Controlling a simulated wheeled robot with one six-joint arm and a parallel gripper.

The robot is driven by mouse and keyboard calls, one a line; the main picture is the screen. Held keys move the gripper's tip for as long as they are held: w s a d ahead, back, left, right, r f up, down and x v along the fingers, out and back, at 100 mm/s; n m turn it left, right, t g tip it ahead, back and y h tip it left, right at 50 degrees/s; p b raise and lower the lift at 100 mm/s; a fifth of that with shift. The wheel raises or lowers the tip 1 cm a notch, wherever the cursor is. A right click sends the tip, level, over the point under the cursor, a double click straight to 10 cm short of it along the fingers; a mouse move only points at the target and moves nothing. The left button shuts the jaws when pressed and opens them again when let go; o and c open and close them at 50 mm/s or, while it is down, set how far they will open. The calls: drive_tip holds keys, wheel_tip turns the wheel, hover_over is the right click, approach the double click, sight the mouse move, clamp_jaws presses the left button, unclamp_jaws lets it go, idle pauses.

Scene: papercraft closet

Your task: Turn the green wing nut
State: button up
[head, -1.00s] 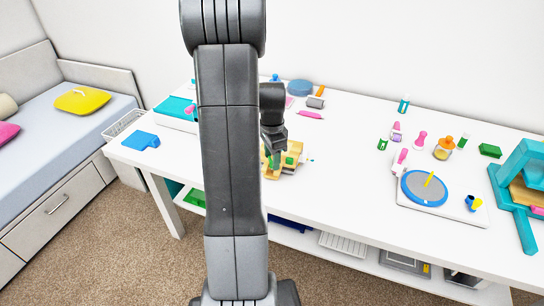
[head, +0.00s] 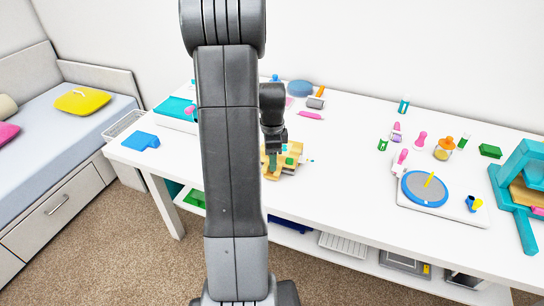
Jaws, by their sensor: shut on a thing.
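A small yellow wooden device (head: 291,168) with green parts stands on the white table, just right of my arm column. A green piece (head: 290,161) shows on it, but it is too small to tell whether it is the wing nut. My gripper (head: 272,165) points down at the left side of the device. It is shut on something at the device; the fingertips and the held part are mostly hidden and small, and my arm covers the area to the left.
The white table (head: 345,200) has free room right of the device. A blue round plate (head: 424,188) on a white board, several small bottles and a teal press (head: 518,190) stand to the right. A pink tool (head: 310,115) and a roller (head: 317,99) lie behind.

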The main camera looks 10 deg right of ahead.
drive_tip(key=o, duration=1)
wheel_tip(320, 180, up, 14)
